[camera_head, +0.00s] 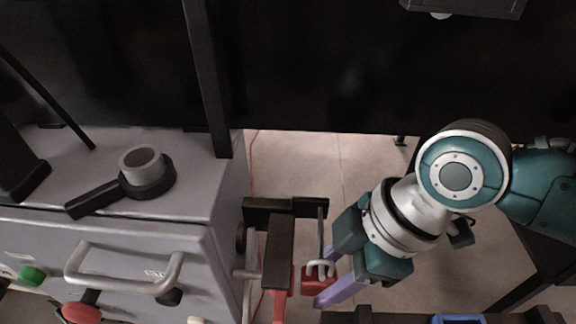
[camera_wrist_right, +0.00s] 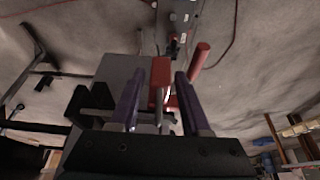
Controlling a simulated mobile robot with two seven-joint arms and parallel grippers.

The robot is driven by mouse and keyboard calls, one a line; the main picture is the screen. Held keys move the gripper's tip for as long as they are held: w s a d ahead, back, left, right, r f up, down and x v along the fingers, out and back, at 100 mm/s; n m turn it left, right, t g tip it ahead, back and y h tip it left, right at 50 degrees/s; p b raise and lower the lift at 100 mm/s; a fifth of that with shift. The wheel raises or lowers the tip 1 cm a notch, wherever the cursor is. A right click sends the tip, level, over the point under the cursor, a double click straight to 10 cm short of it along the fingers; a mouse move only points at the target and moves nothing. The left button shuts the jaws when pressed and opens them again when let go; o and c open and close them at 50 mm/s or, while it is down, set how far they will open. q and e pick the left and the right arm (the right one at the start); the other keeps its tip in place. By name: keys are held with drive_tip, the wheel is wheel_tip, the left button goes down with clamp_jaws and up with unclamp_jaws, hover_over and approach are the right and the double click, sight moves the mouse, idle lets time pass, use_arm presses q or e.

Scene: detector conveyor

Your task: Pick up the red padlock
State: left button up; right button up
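The red padlock (camera_head: 314,284) with a light grey shackle is beside the right end of the grey machine, below a thin grey upright plate. My right gripper (camera_head: 326,277) reaches in from the right with its two purple fingers apart, and the padlock is at their tips. In the right wrist view a red block (camera_wrist_right: 160,73), apparently the padlock, shows between the open fingers (camera_wrist_right: 160,84), with a gap on each side. Whether the shackle is around anything is unclear. My left gripper is not in view.
A black bracket (camera_head: 278,250) with a red bar (camera_head: 280,306) stands just left of the padlock. The grey machine (camera_head: 205,270) with a handle (camera_head: 124,282) fills the left. A black panel (camera_head: 330,70) is behind. Tiled floor (camera_head: 370,165) is open between.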

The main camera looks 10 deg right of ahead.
clamp_jaws()
drive_tip(key=shift+r, duration=0.1)
idle(0.4)
